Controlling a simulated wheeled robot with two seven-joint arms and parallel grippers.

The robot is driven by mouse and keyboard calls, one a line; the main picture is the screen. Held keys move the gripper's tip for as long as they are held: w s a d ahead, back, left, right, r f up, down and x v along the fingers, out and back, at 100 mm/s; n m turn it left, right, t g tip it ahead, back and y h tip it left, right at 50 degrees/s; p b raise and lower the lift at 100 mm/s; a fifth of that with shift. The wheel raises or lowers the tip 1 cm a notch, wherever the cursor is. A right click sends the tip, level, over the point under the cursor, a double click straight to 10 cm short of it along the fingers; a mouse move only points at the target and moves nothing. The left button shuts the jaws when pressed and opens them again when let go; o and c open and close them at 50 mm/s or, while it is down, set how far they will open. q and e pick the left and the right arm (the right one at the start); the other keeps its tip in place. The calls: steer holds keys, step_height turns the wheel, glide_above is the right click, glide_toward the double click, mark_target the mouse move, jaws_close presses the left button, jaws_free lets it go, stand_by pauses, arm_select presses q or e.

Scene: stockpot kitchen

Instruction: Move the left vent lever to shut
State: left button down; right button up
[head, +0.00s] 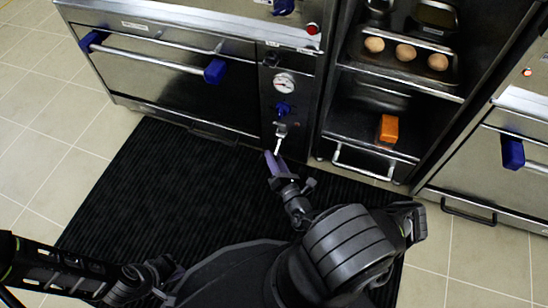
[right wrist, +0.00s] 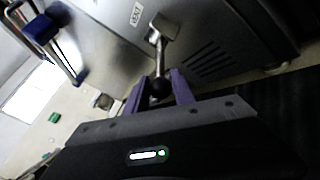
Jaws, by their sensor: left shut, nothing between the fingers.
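The vent lever (head: 280,143) is a silver handle low on the narrow panel under the gauge, sloping down toward my right gripper (head: 275,163). In the right wrist view, the lever (right wrist: 159,50) hangs from a metal mount and ends in a black ball. That ball lies between the purple fingers of the right gripper (right wrist: 158,92), which are open around it with a gap at each side. My left gripper (head: 172,278) is low at the left over the mat, far from the lever, shut and partly hidden by my body.
Above the lever are a blue knob (head: 284,109) and a round gauge (head: 284,83). An oven (head: 185,85) with a blue-ended bar stands left. Right is an open rack with eggs (head: 405,52) and an orange block (head: 389,128). A black ribbed mat (head: 150,190) covers the floor.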

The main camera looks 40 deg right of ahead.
jaws_close()
stand_by(1.0)
